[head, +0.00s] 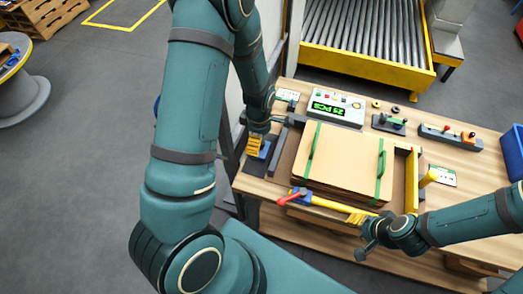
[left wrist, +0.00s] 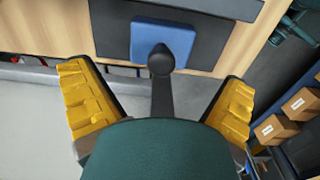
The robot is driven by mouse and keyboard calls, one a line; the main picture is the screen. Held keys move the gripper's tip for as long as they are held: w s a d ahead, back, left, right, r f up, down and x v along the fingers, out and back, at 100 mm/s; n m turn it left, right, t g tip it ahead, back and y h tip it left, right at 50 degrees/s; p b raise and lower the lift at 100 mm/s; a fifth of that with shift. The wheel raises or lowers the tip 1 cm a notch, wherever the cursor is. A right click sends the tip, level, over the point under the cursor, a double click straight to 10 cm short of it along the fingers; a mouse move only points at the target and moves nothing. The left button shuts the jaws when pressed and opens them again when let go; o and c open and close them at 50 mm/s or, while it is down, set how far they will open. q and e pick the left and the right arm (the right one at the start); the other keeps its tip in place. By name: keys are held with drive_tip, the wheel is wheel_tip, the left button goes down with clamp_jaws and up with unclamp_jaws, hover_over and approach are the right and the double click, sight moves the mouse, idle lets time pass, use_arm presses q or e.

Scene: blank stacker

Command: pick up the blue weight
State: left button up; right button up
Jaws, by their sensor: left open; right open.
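The blue weight (left wrist: 145,42) is a squared blue block on a dark plate, at the top of the left wrist view. A dark rod with a rounded end overlaps its lower edge there. In the head view a bit of the blue weight (head: 265,151) shows at the table's left end, partly hidden by my left gripper (head: 254,146). In the left wrist view my left gripper (left wrist: 160,102) has its yellow fingers wide apart, with the block beyond them and nothing held. My right gripper (head: 362,220) is open at the table's front edge, apart from the weight.
A stack of brown boards (head: 345,160) with green straps fills the table's middle. A counter box (head: 331,107) stands behind, a blue bin (head: 513,152) at right. A roller conveyor (head: 365,35) is beyond.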

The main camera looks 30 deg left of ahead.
sight(262, 149)
use_arm(q)
drive_tip(key=shift+w+d+f, duration=0.1)
drive_tip(key=shift+d+f, duration=0.1)
drive_tip(key=shift+f, duration=1.35)
drive_tip(key=shift+d+f, duration=0.15)
drive_tip(key=shift+f, duration=1.35)
drive_tip(key=c, duration=1.2)
drive_tip(key=shift+r, duration=0.15)
